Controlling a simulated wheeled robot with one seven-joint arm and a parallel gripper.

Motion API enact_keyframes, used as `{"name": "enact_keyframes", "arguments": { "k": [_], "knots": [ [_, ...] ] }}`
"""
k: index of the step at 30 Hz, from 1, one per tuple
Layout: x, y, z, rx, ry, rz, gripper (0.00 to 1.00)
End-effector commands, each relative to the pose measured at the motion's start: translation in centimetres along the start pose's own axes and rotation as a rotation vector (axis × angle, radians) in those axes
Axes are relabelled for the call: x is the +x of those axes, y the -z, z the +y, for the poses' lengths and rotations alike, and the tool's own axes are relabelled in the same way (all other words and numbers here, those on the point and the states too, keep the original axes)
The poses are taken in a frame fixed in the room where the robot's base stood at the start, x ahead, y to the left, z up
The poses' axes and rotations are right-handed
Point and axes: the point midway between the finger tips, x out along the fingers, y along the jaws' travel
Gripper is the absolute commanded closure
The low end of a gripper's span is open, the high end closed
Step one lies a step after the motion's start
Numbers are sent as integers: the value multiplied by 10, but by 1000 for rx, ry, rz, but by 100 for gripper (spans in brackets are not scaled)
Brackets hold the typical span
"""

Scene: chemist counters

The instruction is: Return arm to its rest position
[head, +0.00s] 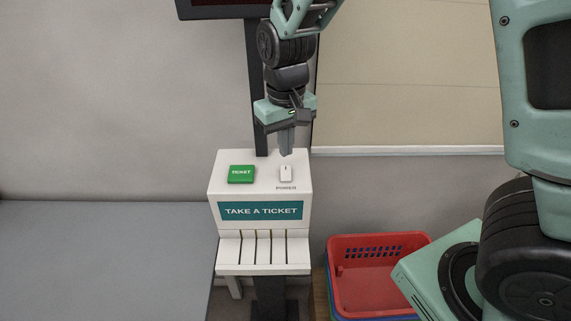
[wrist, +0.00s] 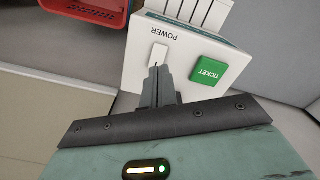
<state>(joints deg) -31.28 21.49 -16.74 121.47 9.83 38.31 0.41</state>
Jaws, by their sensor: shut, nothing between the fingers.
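The ticket machine (head: 263,267) is a white box on a dark post, with a teal "TAKE A TICKET" label on its front. On its top are a green TICKET button (head: 241,174) and a white rocker switch (head: 286,173) marked POWER. My gripper (head: 286,153) is shut and empty, pointing down just behind the switch. In the wrist view, the fingertips (wrist: 157,72) are beside the near end of the white switch (wrist: 158,54); I cannot tell whether they touch it. The green button (wrist: 209,72) is to the right of the fingers there. Which way the switch is tilted is too small to tell.
A red basket (head: 378,245) stands to the right of the machine, low down. A dark post (head: 257,85) with a screen rises behind the machine. A grey flat surface (head: 100,255) lies to the left. The wall is close behind.

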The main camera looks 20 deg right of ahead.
Motion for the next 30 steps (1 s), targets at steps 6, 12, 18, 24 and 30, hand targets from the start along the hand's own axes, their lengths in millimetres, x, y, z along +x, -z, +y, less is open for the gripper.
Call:
{"name": "enact_keyframes", "arguments": {
  "k": [6,12,18,24,30],
  "knots": [
    [-2,0,0,0,0,0,100],
    [-2,0,0,0,0,0,100],
    [10,-17,-16,-43,29,-4,100],
    [44,-95,-68,-241,97,-5,100],
    [75,-174,-90,-446,84,10,100]
  ]
}}
